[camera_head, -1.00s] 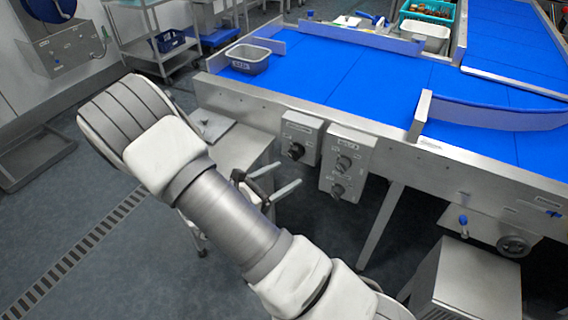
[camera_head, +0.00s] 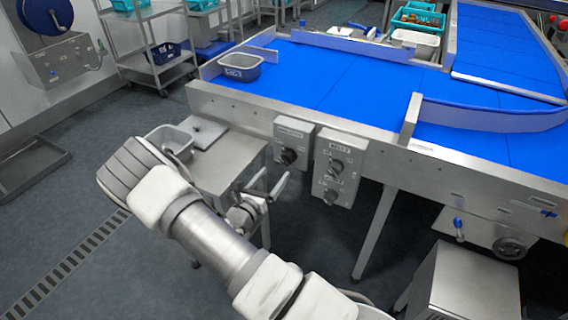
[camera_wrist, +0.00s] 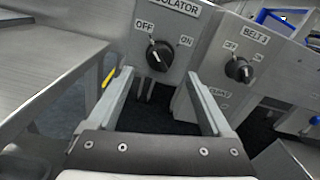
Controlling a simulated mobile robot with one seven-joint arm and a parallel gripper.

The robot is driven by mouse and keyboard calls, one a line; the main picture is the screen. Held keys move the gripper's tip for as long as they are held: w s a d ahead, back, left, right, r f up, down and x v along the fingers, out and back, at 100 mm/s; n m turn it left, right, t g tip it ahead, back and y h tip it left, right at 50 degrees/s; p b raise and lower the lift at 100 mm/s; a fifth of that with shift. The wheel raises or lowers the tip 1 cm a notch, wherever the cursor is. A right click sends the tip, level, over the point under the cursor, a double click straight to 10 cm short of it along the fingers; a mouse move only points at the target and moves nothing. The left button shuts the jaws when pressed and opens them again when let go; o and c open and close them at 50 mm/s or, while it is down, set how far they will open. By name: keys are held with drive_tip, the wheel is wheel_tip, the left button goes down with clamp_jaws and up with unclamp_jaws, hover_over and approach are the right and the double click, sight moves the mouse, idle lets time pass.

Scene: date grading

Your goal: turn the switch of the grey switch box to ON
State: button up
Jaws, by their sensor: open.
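The grey switch box (camera_head: 292,143), labelled as an isolator, is fixed to the conveyor's front side. In the wrist view its face (camera_wrist: 180,33) shows OFF at the left and ON at the right. Its black rotary switch (camera_wrist: 159,56) has a pale mark pointing up-left, towards OFF. My gripper (camera_head: 274,174) is open and empty, a little below and in front of this box. In the wrist view the fingers (camera_wrist: 160,78) point towards the box, with the switch above and between their tips, apart from them.
A second grey box (camera_head: 338,166), with two black knobs and a BELT 3 label, hangs just right. A steel side table (camera_head: 225,165) with a grey tub (camera_head: 170,140) stands left, below the conveyor. A blue belt (camera_head: 340,85) runs above.

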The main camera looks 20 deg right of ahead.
sight(284, 162)
drive_tip(key=x, duration=0.7)
drive_tip(key=shift+w+d+b, duration=0.15)
drive_tip(key=shift+d+b, duration=0.05)
drive_tip(key=shift+b, duration=0.2)
clamp_jaws()
